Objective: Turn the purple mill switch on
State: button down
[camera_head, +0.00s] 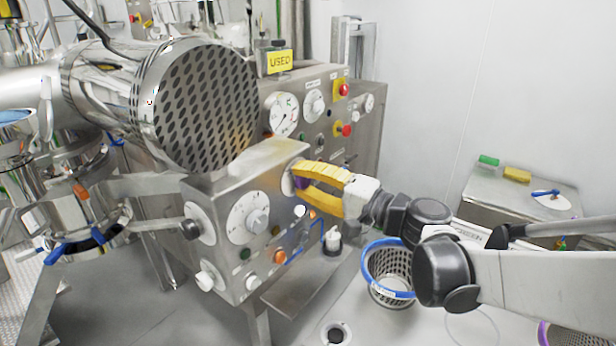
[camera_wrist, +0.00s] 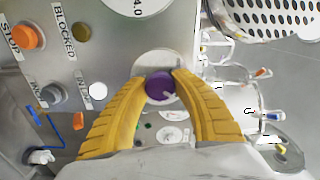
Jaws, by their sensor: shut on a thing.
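The purple mill switch (camera_wrist: 158,88) is a round knob on a pale round plate on the steel control box (camera_head: 228,190). In the wrist view it sits between the two yellow fingers of my gripper (camera_wrist: 161,78), which are shut on its sides. A small pale mark shows on the knob's lower right. In the head view my gripper (camera_head: 298,177) reaches in from the right to the box's upper right face. There the fingers hide most of the switch.
An orange stop button (camera_wrist: 27,37), a blocked indicator (camera_wrist: 80,30) and a grey knob (camera_wrist: 52,94) are close by on the panel. A large perforated drum (camera_head: 208,105) overhangs the box. A basket with a blue rim (camera_head: 390,291) stands on the floor below my arm.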

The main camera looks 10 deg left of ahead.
jog(key=shift+m, duration=0.9)
jog(key=c, duration=1)
grip_release()
jog(key=shift+d, duration=0.1)
jog(key=v, duration=1.2)
